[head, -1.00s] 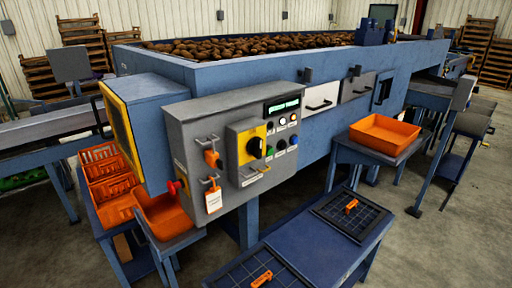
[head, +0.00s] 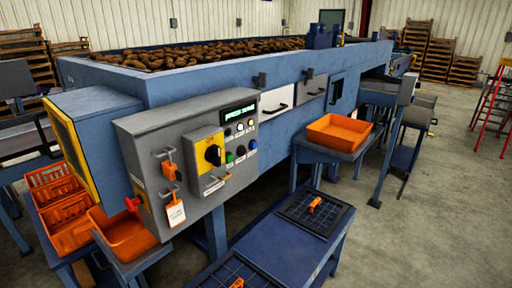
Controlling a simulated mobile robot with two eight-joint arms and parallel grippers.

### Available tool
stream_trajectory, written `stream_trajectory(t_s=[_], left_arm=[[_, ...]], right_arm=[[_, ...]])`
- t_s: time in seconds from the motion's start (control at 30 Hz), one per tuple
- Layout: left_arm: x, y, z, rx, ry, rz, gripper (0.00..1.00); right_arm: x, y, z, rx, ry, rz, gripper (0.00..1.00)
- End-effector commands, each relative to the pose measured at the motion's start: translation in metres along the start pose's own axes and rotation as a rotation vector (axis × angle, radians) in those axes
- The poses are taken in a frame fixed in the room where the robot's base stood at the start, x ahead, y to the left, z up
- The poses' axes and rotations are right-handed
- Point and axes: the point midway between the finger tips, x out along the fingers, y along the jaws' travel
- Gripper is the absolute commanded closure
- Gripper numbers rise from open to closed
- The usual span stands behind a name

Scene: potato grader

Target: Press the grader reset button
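The grey control panel (head: 148,146) stands on the front of the blue grader (head: 200,78). It has a lit green display (head: 238,111) and small round lamps or buttons below it. In the lower row are a green button (head: 230,157), a blue button (head: 241,150) and a pale button (head: 252,144). Their labels are too small to read, so I cannot tell which one is the reset. A black rotary switch (head: 213,154) sits on a yellow plate left of them. Neither of my grippers is in view.
A red knob (head: 132,204) sticks out at the panel's left. A padlock with a tag (head: 175,212) hangs on its front. A blue bench (head: 262,245) stands in front, with an orange tray (head: 338,132) to the right. Open concrete floor lies at right.

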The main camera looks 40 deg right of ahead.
Motion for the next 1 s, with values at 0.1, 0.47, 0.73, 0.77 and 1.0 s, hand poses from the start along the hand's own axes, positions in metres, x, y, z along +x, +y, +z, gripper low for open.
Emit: stream_trajectory(t_s=[0.1,0.47,0.73,0.77,1.0], left_arm=[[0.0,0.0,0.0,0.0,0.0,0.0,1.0],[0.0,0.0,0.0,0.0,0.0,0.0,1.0],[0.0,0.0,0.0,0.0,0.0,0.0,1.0],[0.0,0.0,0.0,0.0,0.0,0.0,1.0],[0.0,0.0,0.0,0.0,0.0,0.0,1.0]], right_arm=[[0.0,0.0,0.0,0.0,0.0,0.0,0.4],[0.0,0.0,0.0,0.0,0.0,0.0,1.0],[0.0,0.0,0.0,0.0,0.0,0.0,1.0],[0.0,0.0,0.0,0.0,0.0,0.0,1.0],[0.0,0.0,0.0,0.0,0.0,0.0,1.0]])
